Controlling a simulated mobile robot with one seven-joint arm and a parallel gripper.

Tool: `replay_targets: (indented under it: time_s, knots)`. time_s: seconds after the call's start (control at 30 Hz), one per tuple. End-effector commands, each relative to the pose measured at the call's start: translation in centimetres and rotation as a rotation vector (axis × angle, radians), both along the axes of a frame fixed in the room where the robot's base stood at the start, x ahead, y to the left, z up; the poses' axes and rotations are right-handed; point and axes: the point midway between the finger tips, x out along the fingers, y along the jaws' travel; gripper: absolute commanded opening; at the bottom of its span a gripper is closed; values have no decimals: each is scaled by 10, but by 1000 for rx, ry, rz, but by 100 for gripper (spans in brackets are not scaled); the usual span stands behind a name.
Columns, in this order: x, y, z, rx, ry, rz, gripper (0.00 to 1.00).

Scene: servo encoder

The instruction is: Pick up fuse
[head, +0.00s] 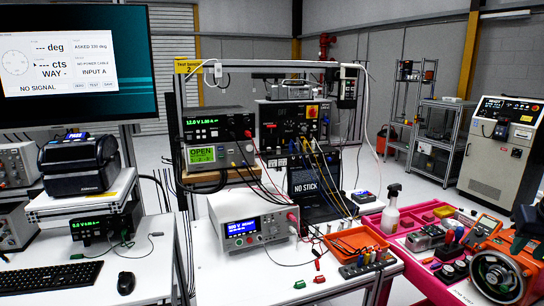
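I cannot pick out a fuse for certain; the small parts on the bench are too small to identify. On the white workbench (340,283), small red and green pieces (318,266) lie in front of an orange tray (357,229). A dark block (366,267) holding several small parts sits at the bench's front right. No gripper of mine can be made out. A dark shape (527,222) at the right edge is cut off, and I cannot tell what it is.
A white power supply (246,222) and a black NO STICK panel (308,188) stand on the bench, with loose cables in front. A keyboard (48,277) lies left.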

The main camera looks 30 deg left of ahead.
Motion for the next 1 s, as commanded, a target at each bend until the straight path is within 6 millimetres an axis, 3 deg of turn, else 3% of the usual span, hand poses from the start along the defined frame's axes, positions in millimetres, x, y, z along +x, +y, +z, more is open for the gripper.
replay_targets:
  time_s: [0.17,0.47,0.77,1.0]
  knots:
    - [34,15,28,-5,-7,55,30]
    - [125,72,94,-13,-32,198,30]
    - [210,155,141,-13,-57,340,30]
    - [269,239,165,-7,-76,455,30]
